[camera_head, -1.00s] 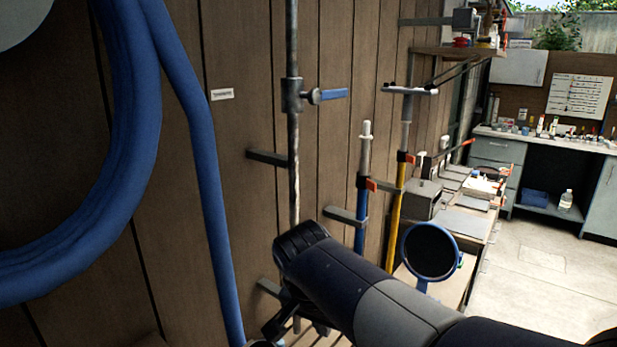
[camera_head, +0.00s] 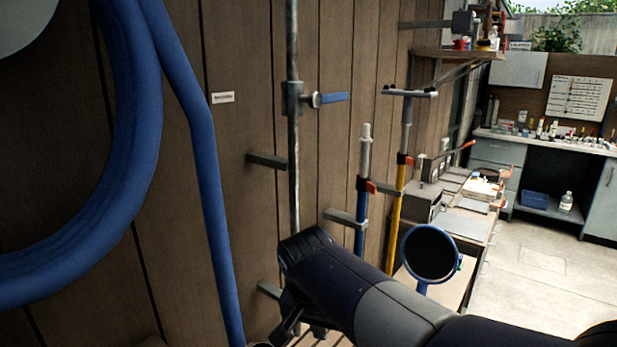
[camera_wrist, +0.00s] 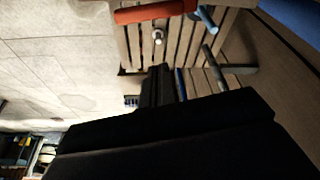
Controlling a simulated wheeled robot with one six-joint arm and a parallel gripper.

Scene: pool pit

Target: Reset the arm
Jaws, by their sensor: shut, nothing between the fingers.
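My arm (camera_head: 360,295) reaches in from the lower right of the head view, in front of the wooden wall. My gripper (camera_head: 290,322) hangs low at the arm's far end, partly cut by the frame's bottom edge. In the wrist view the dark fingers of my gripper (camera_wrist: 158,82) show as a narrow black shape, closed together with nothing seen between them. They point over a slatted wooden surface.
A pipe with a blue-handled valve (camera_head: 332,97) runs up the wall behind my arm. A blue hose (camera_head: 205,170) hangs at the left. Poles and a round blue-rimmed mirror-like disc (camera_head: 431,253) stand right of my gripper. Open floor (camera_head: 540,270) lies at right.

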